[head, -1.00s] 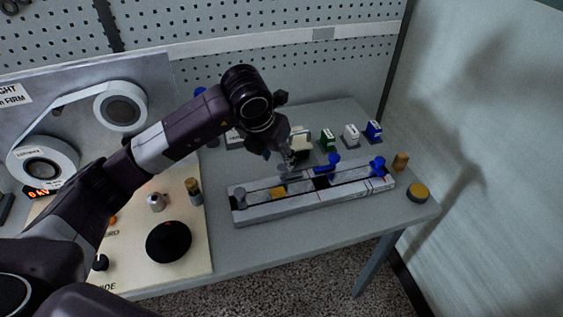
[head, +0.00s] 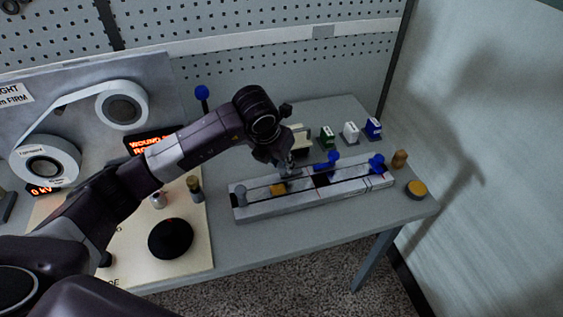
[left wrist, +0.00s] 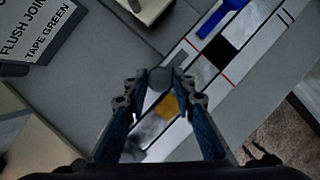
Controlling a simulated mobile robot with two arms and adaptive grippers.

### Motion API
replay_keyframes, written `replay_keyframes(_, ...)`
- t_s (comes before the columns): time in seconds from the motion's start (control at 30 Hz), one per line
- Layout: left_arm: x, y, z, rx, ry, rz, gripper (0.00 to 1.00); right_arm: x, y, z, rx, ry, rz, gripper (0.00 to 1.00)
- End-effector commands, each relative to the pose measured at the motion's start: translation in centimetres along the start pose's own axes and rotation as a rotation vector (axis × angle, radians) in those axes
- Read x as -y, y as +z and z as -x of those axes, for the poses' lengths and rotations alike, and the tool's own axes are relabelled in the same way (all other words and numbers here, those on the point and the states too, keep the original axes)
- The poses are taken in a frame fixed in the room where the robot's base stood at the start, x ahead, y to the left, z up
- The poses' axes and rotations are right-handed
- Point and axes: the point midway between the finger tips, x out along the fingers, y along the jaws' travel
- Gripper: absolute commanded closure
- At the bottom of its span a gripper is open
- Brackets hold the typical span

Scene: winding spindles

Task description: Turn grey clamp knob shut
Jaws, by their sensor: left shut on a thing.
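The pale splicing block (head: 265,207) lies on the bench with a dark groove along it and a yellow piece (head: 278,189) on it. My left gripper (head: 287,171) reaches down to the block's back edge, just behind the yellow piece. In the left wrist view, the round grey clamp knob (left wrist: 158,78) sits between the fingertips of my left gripper (left wrist: 161,80), which is shut on it. A grey bar (left wrist: 180,61) extends from beside the knob toward the block. In the head view the gripper hides this knob. My right gripper is not in view.
A blue clamp knob (head: 333,156) and a blue end knob (head: 376,163) stand on the block to the right. A grey end knob (head: 240,194) is at its left end. Green, white and blue labelled holders (head: 350,132) stand behind. A black disc (head: 171,239) is at left.

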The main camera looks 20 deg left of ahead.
Motion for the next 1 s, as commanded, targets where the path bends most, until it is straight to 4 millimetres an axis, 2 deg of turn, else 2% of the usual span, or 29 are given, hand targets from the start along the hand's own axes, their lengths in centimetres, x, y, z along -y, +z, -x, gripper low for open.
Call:
replay_keyframes(0.37,-0.1,0.0,-0.2,0.001,-0.015,-0.038,1.00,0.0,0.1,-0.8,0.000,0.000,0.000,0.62)
replay_keyframes(0.57,-0.3,-0.1,-0.4,0.003,-0.056,-0.140,1.00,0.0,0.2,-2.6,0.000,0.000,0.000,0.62)
replay_keyframes(1.0,-0.6,0.1,-0.4,0.004,-0.209,-0.509,1.00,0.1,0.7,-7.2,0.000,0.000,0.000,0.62)
